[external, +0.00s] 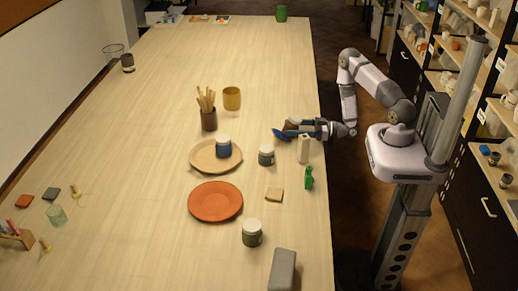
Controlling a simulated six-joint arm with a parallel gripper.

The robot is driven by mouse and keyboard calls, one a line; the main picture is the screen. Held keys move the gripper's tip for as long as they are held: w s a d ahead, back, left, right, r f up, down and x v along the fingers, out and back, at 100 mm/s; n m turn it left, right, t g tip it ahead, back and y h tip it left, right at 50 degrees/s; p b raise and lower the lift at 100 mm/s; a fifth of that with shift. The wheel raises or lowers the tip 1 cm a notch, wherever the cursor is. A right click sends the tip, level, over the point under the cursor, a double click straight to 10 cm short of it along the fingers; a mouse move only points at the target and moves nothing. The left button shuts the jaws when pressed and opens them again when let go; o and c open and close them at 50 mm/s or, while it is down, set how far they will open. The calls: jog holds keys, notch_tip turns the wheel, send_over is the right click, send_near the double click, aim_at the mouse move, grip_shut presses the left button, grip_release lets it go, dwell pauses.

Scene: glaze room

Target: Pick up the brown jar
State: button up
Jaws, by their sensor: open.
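My gripper (284,131) reaches in from the right over the table's right side, with its open jaws pointing left and blue showing at the fingertips. A small brown shape (291,124), possibly the brown jar, shows at the jaws and is mostly hidden by them. I cannot tell if the jaws touch it. A dark brown cup (209,121) with several wooden sticks stands upright to the left of the gripper.
Near the gripper are a grey jar (266,156), a white block (303,149) and a green bottle (309,178). A tan plate (201,162) bears a blue jar (223,148). A yellow cup (232,98) stands behind; an orange plate (215,201) lies in front. The far table is mostly clear.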

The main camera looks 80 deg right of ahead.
jog(key=shift+w, duration=0.1)
jog(key=c, duration=1.5)
jog(key=shift+o, duration=0.2)
jog(key=shift+r, duration=0.15)
jog(key=shift+r, duration=4.9)
